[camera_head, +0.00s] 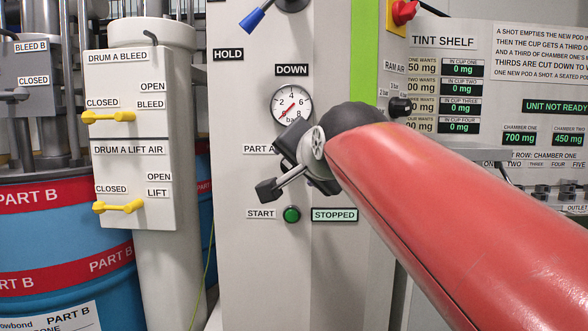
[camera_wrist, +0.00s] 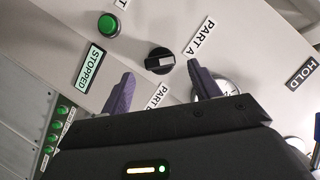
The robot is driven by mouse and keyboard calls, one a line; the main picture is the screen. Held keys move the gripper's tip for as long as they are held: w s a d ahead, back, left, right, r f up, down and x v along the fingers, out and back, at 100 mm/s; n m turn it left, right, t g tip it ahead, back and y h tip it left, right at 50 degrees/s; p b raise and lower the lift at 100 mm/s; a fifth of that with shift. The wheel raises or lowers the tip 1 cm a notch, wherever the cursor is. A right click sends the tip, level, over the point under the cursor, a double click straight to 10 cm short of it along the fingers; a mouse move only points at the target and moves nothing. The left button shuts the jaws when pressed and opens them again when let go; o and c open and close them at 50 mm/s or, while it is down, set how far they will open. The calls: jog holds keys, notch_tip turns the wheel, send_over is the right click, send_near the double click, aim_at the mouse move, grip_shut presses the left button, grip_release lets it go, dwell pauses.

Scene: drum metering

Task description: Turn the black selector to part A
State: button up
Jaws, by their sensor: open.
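The black selector (camera_wrist: 160,60) is a round knob with a pale line on its bar, seen in the wrist view. Its bar lies across the picture, the pale end pointing right, between the PART A label (camera_wrist: 201,38) and the PART B label (camera_wrist: 157,96). My gripper (camera_wrist: 161,91) is open and empty, with its two purple fingers below the knob in that view, apart from each other. I cannot tell whether they reach the knob's depth. In the head view my arm hides the selector; the PART A label (camera_head: 258,149) shows partly.
A green start button (camera_head: 291,214) and a STOPPED display (camera_head: 335,214) sit low on the same panel. A pressure gauge (camera_head: 292,104) and a blue-handled lever (camera_head: 252,20) are above. Yellow valve handles (camera_head: 108,117) are on the left post. A black knob (camera_head: 400,107) is at right.

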jog(key=v, duration=0.3)
jog(key=shift+s+d+r, duration=0.1)
jog(key=shift+s, duration=0.3)
jog(key=s+d+f+n+g+h, duration=0.1)
jog(key=s+f, duration=0.5)
jog(key=f, duration=0.6)
jog(key=s+d+f+n+g+h, duration=0.1)
jog(key=s+d+f+n+g, duration=0.2)
jog(key=f, duration=0.9)
jog(key=s+d+f+n+g+h, duration=0.1)
jog(key=s+d+f+g, duration=0.3)
jog(key=s+d+f, duration=0.5)
notch_tip(320, 180, down, 4)
jog(key=shift+s+r+n+g+h, duration=0.1)
jog(key=shift+s+n+g+h, duration=0.25)
jog(key=shift+s+n, duration=0.4)
jog(key=shift+d, duration=0.1)
jog(key=shift+c, duration=0.4)
